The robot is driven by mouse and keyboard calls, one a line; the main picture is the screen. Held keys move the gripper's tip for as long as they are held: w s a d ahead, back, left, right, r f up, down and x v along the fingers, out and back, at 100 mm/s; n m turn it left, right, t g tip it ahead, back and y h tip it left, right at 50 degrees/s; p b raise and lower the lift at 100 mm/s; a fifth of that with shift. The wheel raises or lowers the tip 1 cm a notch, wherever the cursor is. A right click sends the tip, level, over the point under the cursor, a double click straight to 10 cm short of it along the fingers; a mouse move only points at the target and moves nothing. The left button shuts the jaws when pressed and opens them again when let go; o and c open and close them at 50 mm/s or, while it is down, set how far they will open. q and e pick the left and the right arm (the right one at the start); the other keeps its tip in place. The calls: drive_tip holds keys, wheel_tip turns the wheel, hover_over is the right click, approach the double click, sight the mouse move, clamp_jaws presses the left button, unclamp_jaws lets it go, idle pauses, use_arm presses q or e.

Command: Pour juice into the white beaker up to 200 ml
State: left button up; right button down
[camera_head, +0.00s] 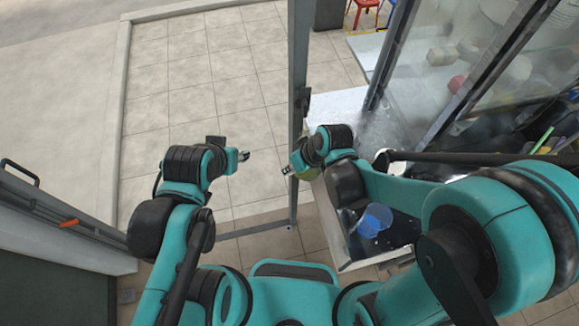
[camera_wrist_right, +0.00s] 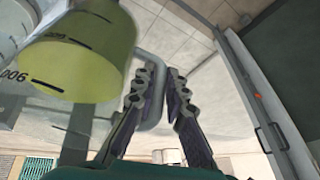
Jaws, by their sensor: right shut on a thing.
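A jug with yellow-green juice (camera_wrist_right: 85,50) fills the upper left of the right wrist view. Its "600" mark appears upside down there. My right gripper (camera_wrist_right: 160,90) is shut on the jug's pale handle (camera_wrist_right: 153,62). In the head view my right gripper (camera_head: 288,170) is left of the work table, with a small greenish part of the jug (camera_head: 308,174) showing beside it. I cannot pick out the white beaker with certainty. My left gripper (camera_head: 243,156) is at the left, apart from the jug, and its jaws are too small to read.
A blue translucent cup (camera_head: 374,219) stands on the dark surface at the right. A grey metal post (camera_head: 297,90) rises behind my grippers. A glass-sided stall (camera_head: 440,70) with a pale counter is at the right. Tiled floor (camera_head: 200,80) lies open at the left.

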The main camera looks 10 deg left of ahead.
drive_tip(key=shift+w+d+r+g+y+p, duration=0.25)
drive_tip(key=shift+r+y, duration=0.15)
drive_tip(key=shift+r, duration=0.1)
drive_tip(key=shift+w+d+r+g+y+p, duration=0.15)
drive_tip(key=shift+w+r+g+y+p, duration=0.1)
drive_tip(key=shift+r+y, duration=0.2)
drive_tip(key=shift+w+d+r+m+g+y+p, duration=0.2)
drive_tip(key=shift+r+g+y+p, duration=0.15)
drive_tip(key=shift+r, duration=0.45)
drive_tip(key=shift+w+d+r+m+g+y+p, duration=0.1)
drive_tip(key=shift+d+r+m+g+y+p, duration=0.15)
drive_tip(key=shift+r+p, duration=0.4)
drive_tip(key=shift+w+d+r+g+y, duration=0.25)
drive_tip(key=shift+r+y, duration=0.1)
drive_tip(key=shift+r, duration=0.15)
drive_tip(key=shift+w+d+r+g+y, duration=0.2)
drive_tip(key=shift+r+g+y, duration=0.1)
drive_tip(key=shift+r, duration=0.2)
drive_tip(key=shift+s, duration=0.1)
drive_tip(key=shift+w+d+r+b, duration=0.25)
drive_tip(key=shift+r+b, duration=0.05)
drive_tip(key=shift+r, duration=0.2)
drive_tip(key=shift+r+y, duration=0.1)
drive_tip(key=shift+y, duration=0.2)
